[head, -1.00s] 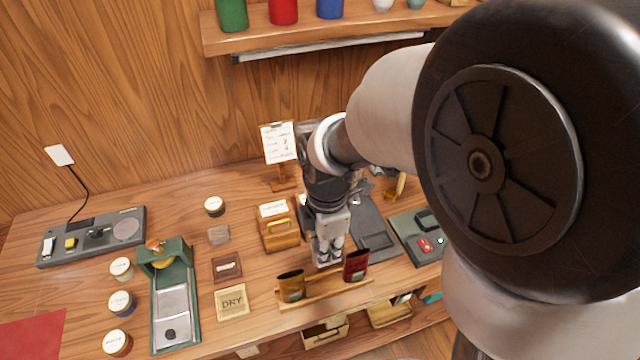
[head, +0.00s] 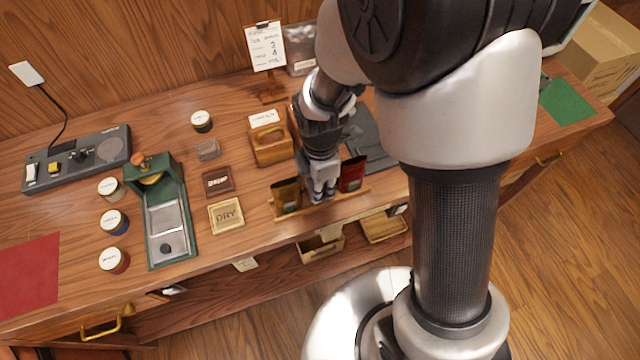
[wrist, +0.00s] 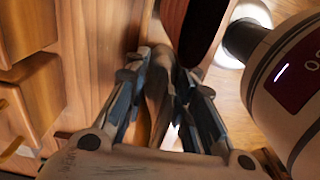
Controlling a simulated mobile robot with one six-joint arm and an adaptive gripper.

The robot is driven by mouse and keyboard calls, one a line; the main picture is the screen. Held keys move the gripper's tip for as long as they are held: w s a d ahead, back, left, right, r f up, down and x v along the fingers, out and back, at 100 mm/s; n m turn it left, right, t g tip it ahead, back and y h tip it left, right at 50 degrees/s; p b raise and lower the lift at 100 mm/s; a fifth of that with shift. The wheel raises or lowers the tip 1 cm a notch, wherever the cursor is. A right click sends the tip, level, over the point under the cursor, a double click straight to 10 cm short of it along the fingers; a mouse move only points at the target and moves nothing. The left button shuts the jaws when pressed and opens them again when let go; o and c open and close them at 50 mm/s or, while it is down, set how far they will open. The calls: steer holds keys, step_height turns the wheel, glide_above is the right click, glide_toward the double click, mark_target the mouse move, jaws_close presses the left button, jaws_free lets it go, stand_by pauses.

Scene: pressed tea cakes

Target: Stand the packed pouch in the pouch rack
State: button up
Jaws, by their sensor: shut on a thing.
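The pouch rack (head: 335,202) is a low wooden strip at the counter's front edge. An olive-brown pouch (head: 286,196) stands at its left end and a dark red pouch (head: 352,174) at its right end. My gripper (head: 320,192) points down between these two, over the middle of the rack. In the wrist view my gripper (wrist: 160,115) is shut on a narrow brownish thing (wrist: 157,82), seen edge-on, which fits the packed pouch. In the head view the fingers hide it, and I cannot tell whether its bottom touches the rack.
A green press (head: 168,215) and several round tins stand farther left. Open drawers (head: 322,246) jut out below the counter edge.

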steer(key=shift+f, duration=0.1)
steer(key=o, duration=0.8)
step_height(320, 180, up, 12)
steer(key=p, duration=0.4)
steer(key=shift+r, duration=0.25)
steer(key=shift+s+d+r+m+t, duration=0.75)
steer(key=shift+s+d+r+m, duration=1.4)
steer(key=shift+m, duration=1.4)
steer(key=shift+s+d+r+m+t, duration=0.8)
steer(key=shift+s+d+r+m, duration=0.7)
steer(key=shift+s+r+m, duration=1.35)
steer(key=shift+s+d+r+m+t, duration=0.75)
steer(key=shift+s+d+r+m, duration=1.05)
steer(key=shift+r+m, duration=1.7)
